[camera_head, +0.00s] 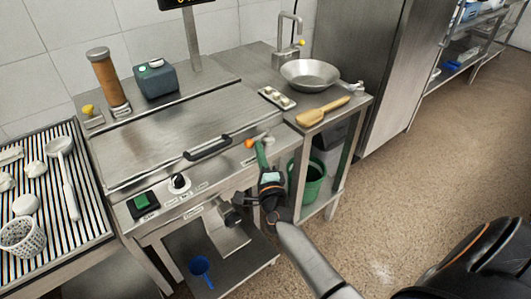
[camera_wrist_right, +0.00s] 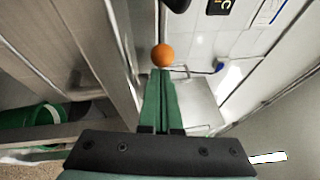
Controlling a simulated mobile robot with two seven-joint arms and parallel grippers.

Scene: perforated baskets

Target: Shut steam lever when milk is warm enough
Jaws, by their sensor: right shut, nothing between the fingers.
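An orange ball knob (camera_head: 250,143), seemingly the end of a lever, sits at the right front of the steel machine (camera_head: 170,130). It also shows in the right wrist view (camera_wrist_right: 162,55), just beyond the fingertips. My right gripper (camera_head: 261,150) has green fingers, shut together with nothing between them. Its tips (camera_wrist_right: 161,75) are at or very near the knob; I cannot tell whether they touch. A dark display (camera_head: 181,3) is cut off at the top, so I cannot read a temperature. I cannot make out any milk. My left gripper is not in view.
The machine's lid has a black handle (camera_head: 208,148); a dial (camera_head: 179,182) and green switch (camera_head: 142,201) are on its front. A metal bowl (camera_head: 310,74) and wooden scoop (camera_head: 322,111) lie right. A green bucket (camera_head: 313,184) stands below. Floor at right is clear.

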